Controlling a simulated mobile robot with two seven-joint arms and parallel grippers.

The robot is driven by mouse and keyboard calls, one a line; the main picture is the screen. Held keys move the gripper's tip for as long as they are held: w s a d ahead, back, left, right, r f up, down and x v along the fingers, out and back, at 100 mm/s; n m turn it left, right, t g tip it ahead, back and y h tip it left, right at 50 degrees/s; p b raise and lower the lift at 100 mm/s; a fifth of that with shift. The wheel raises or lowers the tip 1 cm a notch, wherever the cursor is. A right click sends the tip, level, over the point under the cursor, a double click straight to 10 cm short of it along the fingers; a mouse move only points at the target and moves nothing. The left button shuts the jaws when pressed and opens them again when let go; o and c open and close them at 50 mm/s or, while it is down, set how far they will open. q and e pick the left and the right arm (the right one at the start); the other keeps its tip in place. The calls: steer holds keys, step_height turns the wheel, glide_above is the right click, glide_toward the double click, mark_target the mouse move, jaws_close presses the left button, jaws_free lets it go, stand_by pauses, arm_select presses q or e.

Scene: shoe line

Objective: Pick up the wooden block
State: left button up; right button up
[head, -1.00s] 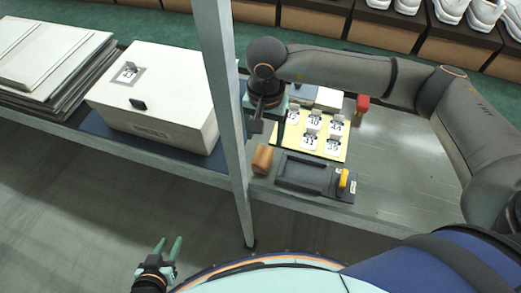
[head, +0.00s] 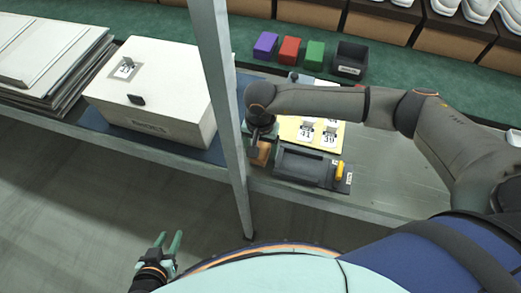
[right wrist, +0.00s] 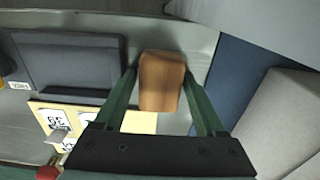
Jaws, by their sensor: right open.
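The wooden block (head: 261,153) is a brown rounded piece on the bench, just right of the grey upright post. In the right wrist view the block (right wrist: 161,80) lies between the two green fingers of my right gripper (right wrist: 166,95), with a gap on the right and a narrow gap on the left. The right gripper is open. In the head view it hangs down over the block, and the arm hides part of it. My left gripper (head: 172,243) is open and empty at the lower left, away from the bench.
A dark tray with a yellow piece (head: 339,173) sits right of the block, in front of a yellow board (head: 312,134) with number tags. The grey post (head: 225,110) and a large white box (head: 155,95) stand to the left. Purple, red and green blocks lie behind.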

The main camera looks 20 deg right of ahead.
mark_target(262, 148)
steer(key=shift+c, duration=0.4)
jaws_close()
steer(key=shift+d+r, duration=0.1)
steer(key=shift+r, duration=0.1)
steer(key=shift+d+r, duration=0.1)
steer(key=shift+r, duration=0.1)
step_height(262, 148, up, 6)
steer(key=shift+r+b, duration=0.1)
steer(key=shift+b, duration=0.45)
steer(key=s+d+b, duration=0.1)
steer(key=s+d, duration=0.2)
steer(key=d, duration=0.2)
steer(key=s+d+b, duration=0.1)
steer(key=s+d, duration=0.2)
steer(key=d, duration=0.1)
steer(key=s+d+b, duration=0.1)
steer(key=s+d, duration=0.3)
steer(key=d, duration=0.1)
steer(key=shift+d, duration=0.3)
steer(key=shift+s+d, duration=0.45)
steer(key=shift+d, duration=0.15)
steer(key=shift+s+d, duration=0.15)
steer(key=shift+d, duration=0.05)
